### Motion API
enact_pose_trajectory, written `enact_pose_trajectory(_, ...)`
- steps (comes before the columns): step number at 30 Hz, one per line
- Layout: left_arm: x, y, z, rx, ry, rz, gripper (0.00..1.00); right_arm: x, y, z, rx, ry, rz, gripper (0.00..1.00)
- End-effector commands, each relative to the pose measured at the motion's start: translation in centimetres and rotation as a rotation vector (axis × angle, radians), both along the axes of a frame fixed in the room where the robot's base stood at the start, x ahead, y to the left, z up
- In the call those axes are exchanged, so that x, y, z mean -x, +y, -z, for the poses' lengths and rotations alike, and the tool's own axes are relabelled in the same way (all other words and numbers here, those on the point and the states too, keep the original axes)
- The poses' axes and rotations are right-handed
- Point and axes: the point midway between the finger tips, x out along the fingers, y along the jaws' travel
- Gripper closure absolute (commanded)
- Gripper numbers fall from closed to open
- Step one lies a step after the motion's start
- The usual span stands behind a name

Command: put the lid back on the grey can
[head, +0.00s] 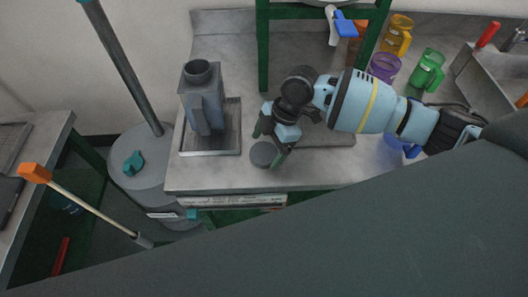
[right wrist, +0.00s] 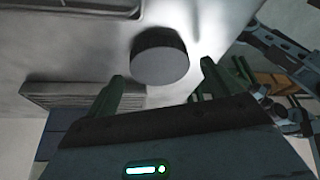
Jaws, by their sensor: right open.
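The grey can (head: 207,108) stands upright in a shallow metal tray (head: 237,140) on the counter, its round mouth (head: 197,70) uncovered. A dark grey round lid (head: 263,155) lies on the counter to the right of the tray, near the front edge. My right gripper (head: 268,147) is open at the lid. In the right wrist view the lid (right wrist: 160,57) shows between and beyond the green fingertips (right wrist: 163,78), and no grip on it shows. My left gripper is not in view.
Several coloured jugs, including a yellow one (head: 397,35) and a green one (head: 428,70), stand at the back right. A green frame (head: 263,50) rises behind my right gripper. A grey barrel (head: 130,185) stands left of the counter, beside an orange-ended pole (head: 90,207).

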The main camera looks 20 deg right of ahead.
Motion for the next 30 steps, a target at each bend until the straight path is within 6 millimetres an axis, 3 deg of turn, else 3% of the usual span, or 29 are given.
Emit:
enact_pose_trajectory(4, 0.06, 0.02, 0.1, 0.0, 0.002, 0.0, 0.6, 0.14, 0.44, 1.13, 0.0, 0.003, -0.001, 0.11)
enact_pose_trajectory(14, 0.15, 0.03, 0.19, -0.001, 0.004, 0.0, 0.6, 0.12, 0.44, 1.2, 0.0, 0.001, 0.0, 0.11)
enact_pose_trajectory(25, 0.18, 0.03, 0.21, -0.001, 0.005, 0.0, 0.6, 0.11, 0.43, 1.17, 0.0, 0.001, 0.0, 0.56)
enact_pose_trajectory(30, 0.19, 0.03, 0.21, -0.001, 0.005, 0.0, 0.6, 0.11, 0.43, 1.17, 0.0, 0.001, 0.0, 0.58)
